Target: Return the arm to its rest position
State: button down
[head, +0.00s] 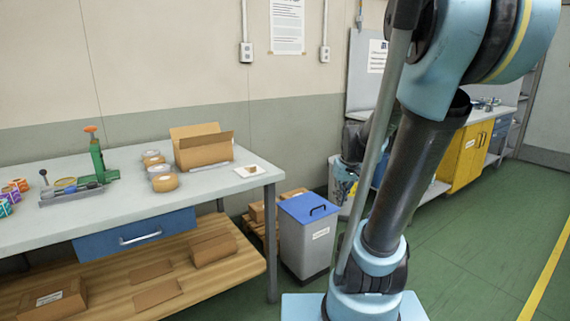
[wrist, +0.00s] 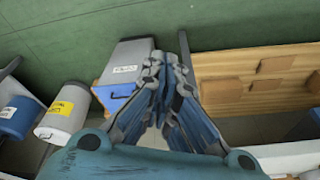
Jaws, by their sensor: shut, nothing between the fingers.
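My arm stands in the right half of the head view, a blue and dark-grey column of links in front of the bins and cabinets. My gripper (wrist: 166,78) shows in the middle of the wrist view. Its fingers are together and nothing is between them. In the wrist view it hangs above the floor area between the grey bin (wrist: 128,60) and the wooden lower shelf (wrist: 225,65). In the head view the fingers cannot be made out behind the arm links.
The workbench (head: 235,188) at left carries an open cardboard box (head: 203,152), tape rolls (head: 164,182) and a green tool (head: 97,158). A grey bin with a blue lid (head: 308,208) stands beside it. A yellow cabinet (head: 466,157) is at the back right. Green floor (head: 480,245) at right is clear.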

jog(key=s+f+m+h, duration=0.1)
jog(key=s+f+m, duration=0.1)
jog(key=s, duration=1.4)
jog(key=shift+x, duration=0.9)
jog(key=shift+s, duration=0.2)
